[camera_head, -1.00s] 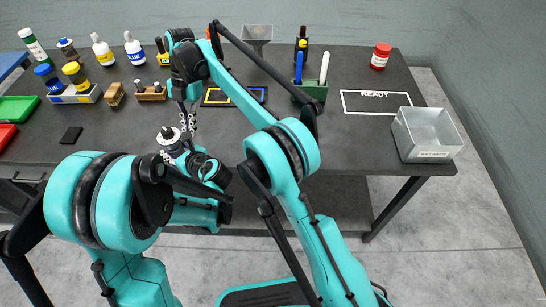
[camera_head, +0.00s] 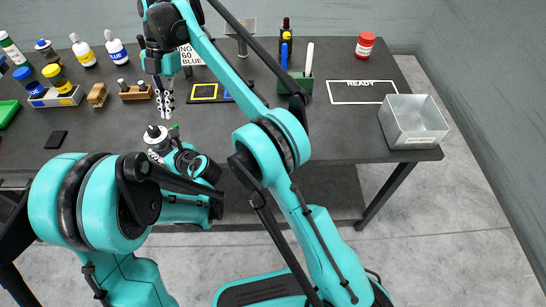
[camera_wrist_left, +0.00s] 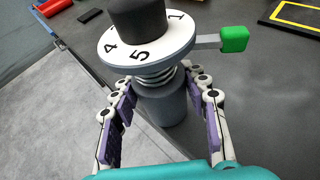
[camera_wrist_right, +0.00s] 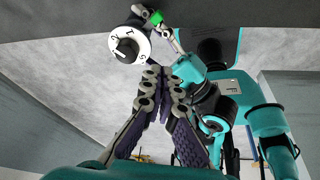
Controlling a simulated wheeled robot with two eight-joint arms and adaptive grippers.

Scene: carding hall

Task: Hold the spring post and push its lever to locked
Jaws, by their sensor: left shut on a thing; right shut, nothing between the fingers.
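The spring post (camera_head: 155,132) stands upright near the table's front edge, with a black knob, a white numbered dial and a coil spring over a grey body (camera_wrist_left: 162,103). Its lever with a green tip (camera_wrist_left: 233,39) sticks out to the right of the dial in the left wrist view; the tip also shows in the right wrist view (camera_wrist_right: 156,18). My left gripper (camera_wrist_left: 160,90) is shut around the grey body below the spring. My right gripper (camera_head: 165,104) is shut and empty, pointing down behind the post, apart from the lever. I cannot read a locked mark.
A metal bin (camera_head: 415,125) and the READY outline (camera_head: 362,92) lie at right. The table's middle right is clear.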

